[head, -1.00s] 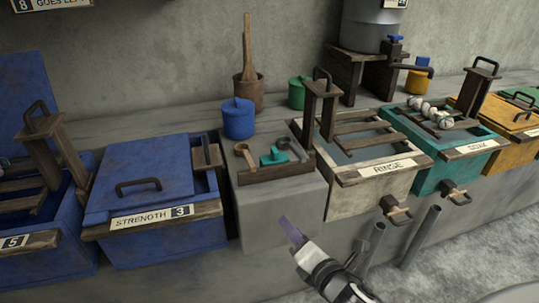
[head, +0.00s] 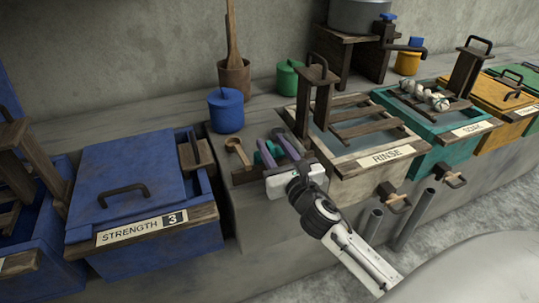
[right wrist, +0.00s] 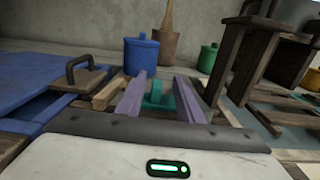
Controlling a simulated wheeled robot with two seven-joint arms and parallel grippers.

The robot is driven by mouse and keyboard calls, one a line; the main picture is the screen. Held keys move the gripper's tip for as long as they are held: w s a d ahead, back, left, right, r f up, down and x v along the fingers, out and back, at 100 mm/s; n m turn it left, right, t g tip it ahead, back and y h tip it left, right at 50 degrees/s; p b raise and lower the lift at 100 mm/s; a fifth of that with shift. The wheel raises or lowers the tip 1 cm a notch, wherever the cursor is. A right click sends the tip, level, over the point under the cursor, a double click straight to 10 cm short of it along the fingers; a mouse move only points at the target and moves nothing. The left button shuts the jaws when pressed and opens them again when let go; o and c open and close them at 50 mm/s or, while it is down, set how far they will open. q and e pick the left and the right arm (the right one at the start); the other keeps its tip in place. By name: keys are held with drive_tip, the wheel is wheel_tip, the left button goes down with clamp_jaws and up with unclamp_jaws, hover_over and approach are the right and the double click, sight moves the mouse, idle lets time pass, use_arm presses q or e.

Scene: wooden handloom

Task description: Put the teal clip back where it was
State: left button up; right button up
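The teal clip (head: 274,150) lies in the small wooden tray (head: 246,177) on the grey block between the blue strength vat and the rinse vat. My right gripper (head: 270,139) is over the tray, its two purple fingers apart. In the right wrist view the teal clip (right wrist: 157,97) shows between the fingers, with a gap on each side; I cannot tell whether it is fully between them in depth. A wooden scoop-like tool (head: 238,150) lies in the tray left of the clip. My left gripper is not in view.
A blue lidded pot (head: 226,112) stands behind the tray. The strength vat (head: 150,200) is to the left; the rinse vat (head: 365,165), with an upright wooden frame (head: 316,95), is close on the right. A teal vat (head: 440,145) stands farther right.

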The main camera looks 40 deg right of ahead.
drive_tip(key=x, duration=0.4)
drive_tip(key=shift+w+a, duration=0.1)
drive_tip(key=shift+w, duration=0.35)
clamp_jaws()
